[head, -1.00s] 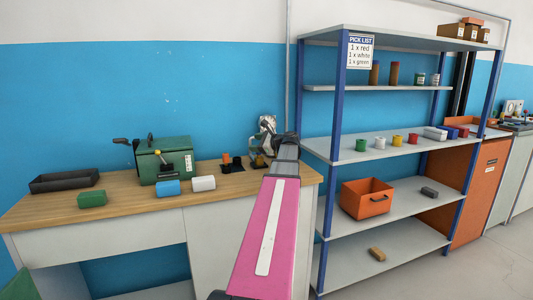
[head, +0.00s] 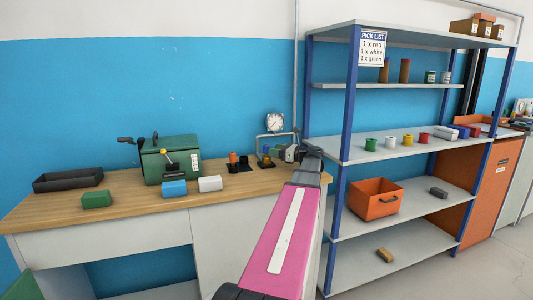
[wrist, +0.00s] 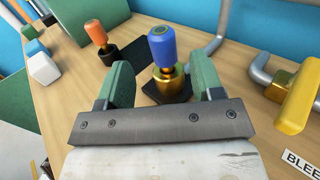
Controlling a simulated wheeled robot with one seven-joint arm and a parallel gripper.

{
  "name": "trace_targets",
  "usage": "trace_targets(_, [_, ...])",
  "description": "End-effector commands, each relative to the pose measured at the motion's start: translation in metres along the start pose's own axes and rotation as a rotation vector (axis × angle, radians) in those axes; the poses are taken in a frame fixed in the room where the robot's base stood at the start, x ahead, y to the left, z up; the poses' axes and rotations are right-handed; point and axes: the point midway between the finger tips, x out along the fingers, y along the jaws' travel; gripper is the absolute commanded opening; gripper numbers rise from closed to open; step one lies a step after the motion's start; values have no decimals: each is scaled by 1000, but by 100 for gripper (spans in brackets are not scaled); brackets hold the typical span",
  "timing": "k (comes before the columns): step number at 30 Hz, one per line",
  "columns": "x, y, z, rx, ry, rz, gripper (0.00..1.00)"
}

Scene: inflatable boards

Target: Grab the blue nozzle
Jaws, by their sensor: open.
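The blue nozzle (wrist: 162,46) stands upright in a brass seat (wrist: 168,83) on a black pad in the wrist view. In the head view my gripper (head: 274,150) is low over the bench's right end, beside the brass seat (head: 265,162). In the wrist view my gripper (wrist: 165,82) is open, its green fingers apart on either side of the nozzle's line. Clear gaps show on both sides, and nothing is held. I cannot tell how far the nozzle lies beyond the fingertips.
An orange nozzle (wrist: 96,32) stands on a neighbouring black pad to the left. A grey pipe with a yellow handle (wrist: 298,95) is close on the right. A gauge (head: 275,122) rises behind. A green machine (head: 170,160) stands further left, and a shelf rack (head: 350,150) is right.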

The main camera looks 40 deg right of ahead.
Motion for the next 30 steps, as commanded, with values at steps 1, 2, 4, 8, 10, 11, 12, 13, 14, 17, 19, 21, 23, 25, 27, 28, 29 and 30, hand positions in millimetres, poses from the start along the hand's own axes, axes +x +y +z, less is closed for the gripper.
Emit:
trace_targets(1, [3, 0, 0, 0, 0, 0, 61])
trace_targets(2, [4, -1, 0, 0, 0, 0, 61])
trace_targets(4, [10, -2, -1, -1, 0, 0, 61])
trace_targets(8, [27, -4, -4, -1, 0, 2, 61])
trace_targets(10, [37, -5, -4, -1, 1, 1, 61])
trace_targets(11, [41, -4, -4, -1, 1, 1, 61])
trace_targets(12, [46, -4, -4, -1, 1, 1, 61])
trace_targets(13, [49, -4, -4, -1, 1, 1, 61])
trace_targets(14, [51, -4, -4, -1, 1, 0, 61])
trace_targets(17, [53, -4, -4, -1, 1, -1, 61])
trace_targets(19, [52, -4, -4, -1, 1, -1, 61])
trace_targets(21, [52, -4, -4, -1, 1, -1, 57])
trace_targets(23, [52, -4, -4, -1, 1, -1, 38])
trace_targets(25, [52, -4, -4, -1, 1, -1, 15])
trace_targets(27, [52, -4, -4, -1, 1, -1, 6])
trace_targets(28, [52, -4, -4, -1, 1, -1, 6])
trace_targets(29, [52, -4, -4, -1, 0, -1, 6])
trace_targets(30, [52, -4, -4, -1, 0, -1, 6])
